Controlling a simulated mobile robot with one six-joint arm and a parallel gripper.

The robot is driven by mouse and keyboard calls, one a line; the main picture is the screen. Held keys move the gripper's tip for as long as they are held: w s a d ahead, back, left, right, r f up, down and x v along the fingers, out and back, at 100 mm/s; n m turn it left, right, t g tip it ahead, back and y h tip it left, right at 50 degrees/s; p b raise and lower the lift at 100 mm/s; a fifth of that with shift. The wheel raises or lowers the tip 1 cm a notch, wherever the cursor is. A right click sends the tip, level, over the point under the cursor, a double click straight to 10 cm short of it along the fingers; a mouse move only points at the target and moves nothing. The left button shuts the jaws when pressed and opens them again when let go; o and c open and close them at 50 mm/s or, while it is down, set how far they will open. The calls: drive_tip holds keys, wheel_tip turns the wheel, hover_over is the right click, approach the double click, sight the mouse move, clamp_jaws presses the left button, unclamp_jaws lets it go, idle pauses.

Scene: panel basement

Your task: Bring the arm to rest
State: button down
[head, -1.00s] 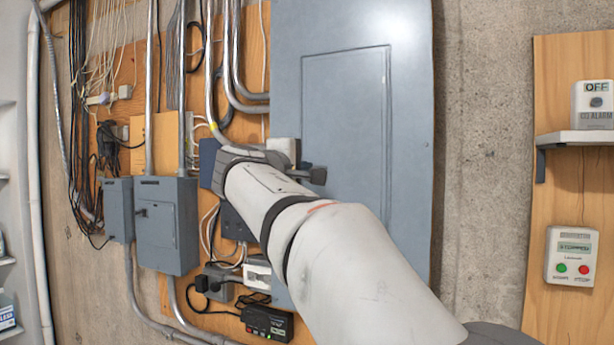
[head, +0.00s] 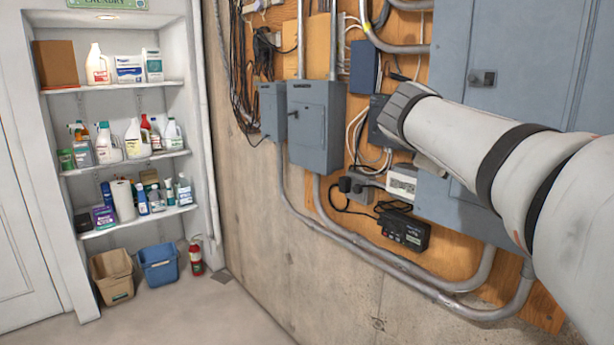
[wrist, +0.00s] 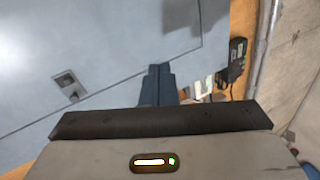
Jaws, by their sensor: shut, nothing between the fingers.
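My gripper (wrist: 158,85) shows in the wrist view with its dark fingers together and nothing between them. It points toward the large grey electrical panel (wrist: 120,45); I cannot tell the gap between them. In the head view my arm reaches in from the right, in front of that panel (head: 520,45), and its fingers are not clearly seen. The panel's latch (head: 482,78) is to the upper right of the arm's far end and also shows in the wrist view (wrist: 68,85).
A smaller grey box (head: 315,125), metal conduits (head: 395,270) and a black device (head: 403,230) are on the wall near my arm. Shelves of bottles (head: 120,85) stand at the left above a tan bin (head: 112,275) and a blue bin (head: 158,265). The floor (head: 205,315) in front is clear.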

drive_tip(key=s+a+f+m+g+y, duration=0.2)
drive_tip(key=s+a+f+y, duration=0.1)
drive_tip(key=s+f, duration=0.4)
drive_tip(key=s+a+f+m+g+y, duration=0.2)
drive_tip(key=s+a+f, duration=0.4)
drive_tip(key=f, duration=0.8)
drive_tip(key=s+a+f+m+g+y, duration=0.2)
drive_tip(key=s+a+f+y, duration=0.2)
drive_tip(key=s+f, duration=0.4)
wheel_tip(320, 180, down, 3)
drive_tip(key=shift+s+a+r+y, duration=0.1)
drive_tip(key=shift+s+a+y, duration=0.1)
drive_tip(key=shift+y, duration=0.4)
